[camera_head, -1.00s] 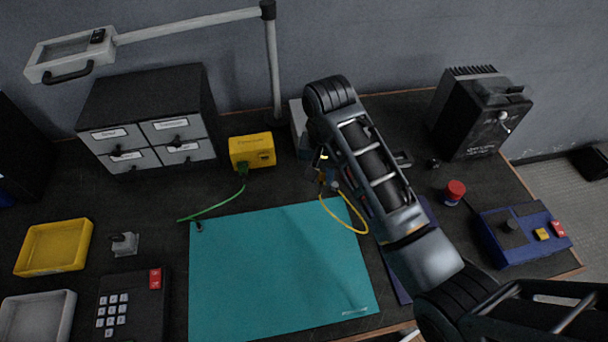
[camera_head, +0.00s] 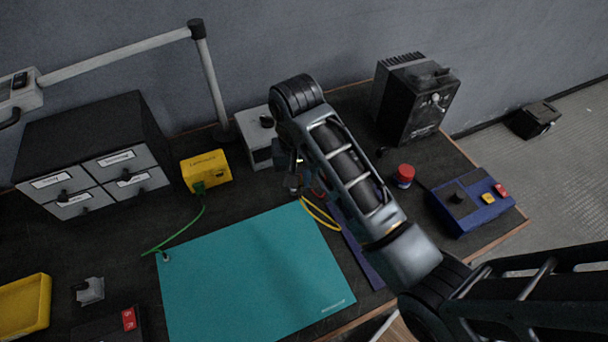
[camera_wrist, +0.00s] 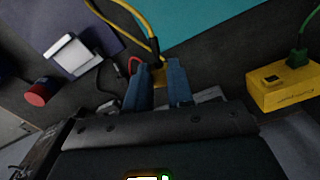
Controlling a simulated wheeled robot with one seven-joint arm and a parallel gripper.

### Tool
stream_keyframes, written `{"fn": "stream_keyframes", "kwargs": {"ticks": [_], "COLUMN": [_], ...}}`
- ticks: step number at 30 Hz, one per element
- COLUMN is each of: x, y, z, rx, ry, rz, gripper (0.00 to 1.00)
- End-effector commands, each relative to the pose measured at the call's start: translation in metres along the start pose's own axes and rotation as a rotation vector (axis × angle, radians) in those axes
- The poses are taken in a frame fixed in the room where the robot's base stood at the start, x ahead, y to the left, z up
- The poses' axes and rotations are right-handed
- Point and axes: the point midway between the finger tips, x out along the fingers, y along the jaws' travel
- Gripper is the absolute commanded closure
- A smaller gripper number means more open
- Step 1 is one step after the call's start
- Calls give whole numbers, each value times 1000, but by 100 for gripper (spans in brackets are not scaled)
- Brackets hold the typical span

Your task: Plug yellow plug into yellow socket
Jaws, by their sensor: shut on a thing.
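My gripper (camera_wrist: 158,88) has blue fingers shut on the yellow plug (camera_wrist: 157,74). The yellow cable (camera_wrist: 140,18) runs from the plug away over the bench. In the head view my gripper (camera_head: 297,182) is small and partly behind my arm, with the yellow cable (camera_head: 320,214) beside it. A yellow box (camera_head: 206,172) with a green lead plugged into it stands left of my gripper. In the wrist view this box (camera_wrist: 285,92) is to the right, apart from my fingers, with a dark opening on one face. I cannot tell which opening is the yellow socket.
A white-grey box (camera_head: 257,150) stands behind my gripper. A teal mat (camera_head: 250,275) lies in front. A red knob (camera_head: 404,174), a blue control box (camera_head: 472,203) and a black unit (camera_head: 415,100) are to the right. Drawers (camera_head: 95,170) stand at left. A red wire (camera_wrist: 133,65) shows near my fingers.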

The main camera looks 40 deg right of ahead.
Motion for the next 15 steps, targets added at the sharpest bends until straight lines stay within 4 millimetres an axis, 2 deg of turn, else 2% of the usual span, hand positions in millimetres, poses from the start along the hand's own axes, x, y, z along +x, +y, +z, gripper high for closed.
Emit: {"fn": "stream_keyframes", "kwargs": {"ticks": [7, 12, 15], "x": [24, 44, 52], "y": [-72, -124, -147], "z": [-19, -16, -11], "rx": [-141, -239, -281], "ry": [5, 2, 2], "rz": [8, 5, 1], "gripper": [100, 100, 100]}}
